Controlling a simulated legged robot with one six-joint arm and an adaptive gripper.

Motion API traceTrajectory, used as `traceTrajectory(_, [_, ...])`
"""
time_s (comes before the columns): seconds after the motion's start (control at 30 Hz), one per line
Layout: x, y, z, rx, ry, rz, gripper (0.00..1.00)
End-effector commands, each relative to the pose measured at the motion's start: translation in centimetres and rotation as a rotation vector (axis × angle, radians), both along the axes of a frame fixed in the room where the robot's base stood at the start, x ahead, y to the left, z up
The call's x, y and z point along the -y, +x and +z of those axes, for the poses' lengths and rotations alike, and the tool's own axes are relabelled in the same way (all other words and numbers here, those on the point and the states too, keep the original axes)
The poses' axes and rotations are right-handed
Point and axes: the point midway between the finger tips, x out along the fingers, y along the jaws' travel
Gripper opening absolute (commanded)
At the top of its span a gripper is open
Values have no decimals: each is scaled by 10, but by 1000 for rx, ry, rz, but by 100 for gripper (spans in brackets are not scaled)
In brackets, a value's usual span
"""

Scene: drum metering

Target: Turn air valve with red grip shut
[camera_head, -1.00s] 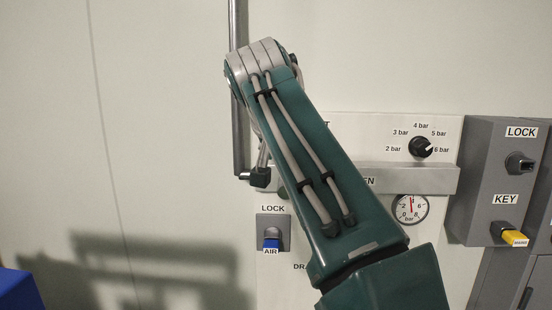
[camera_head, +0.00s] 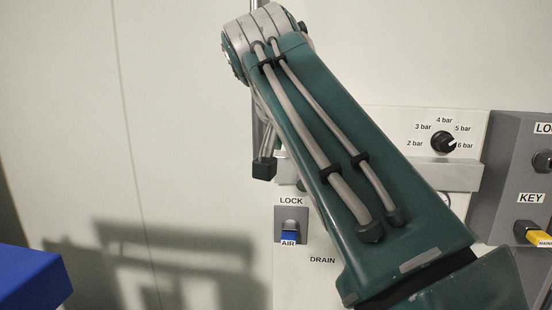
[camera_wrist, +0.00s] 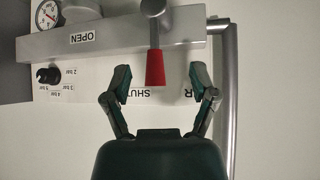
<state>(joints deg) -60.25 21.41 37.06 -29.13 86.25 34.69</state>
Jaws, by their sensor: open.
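The air valve's red grip (camera_wrist: 155,69) shows in the wrist view, on a grey lever (camera_wrist: 153,30) that reaches over the grey bar. My gripper (camera_wrist: 162,84) is open, with one finger on each side of the red grip and a gap on both sides. The grip's tip lies roughly between the fingertips; contact is not visible. An OPEN label (camera_wrist: 82,37) is on the bar, and a partly covered SHUT label (camera_wrist: 143,91) is on the white panel. In the head view my arm hides the valve and its red grip.
A grey bar (camera_wrist: 110,38) with a vertical pipe (camera_wrist: 228,100) lies close to my fingers. The head view shows a pressure knob (camera_head: 442,142), a blue AIR key (camera_head: 289,237) in a LOCK box, a yellow key (camera_head: 532,233) at right and a blue object (camera_head: 30,285) at lower left.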

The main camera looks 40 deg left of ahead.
Motion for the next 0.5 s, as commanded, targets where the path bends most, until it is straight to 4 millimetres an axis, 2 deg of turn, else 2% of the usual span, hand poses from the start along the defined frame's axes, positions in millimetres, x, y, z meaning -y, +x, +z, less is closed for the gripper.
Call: traceTrajectory(0.5, [22,-76,1,0,0,3,75])
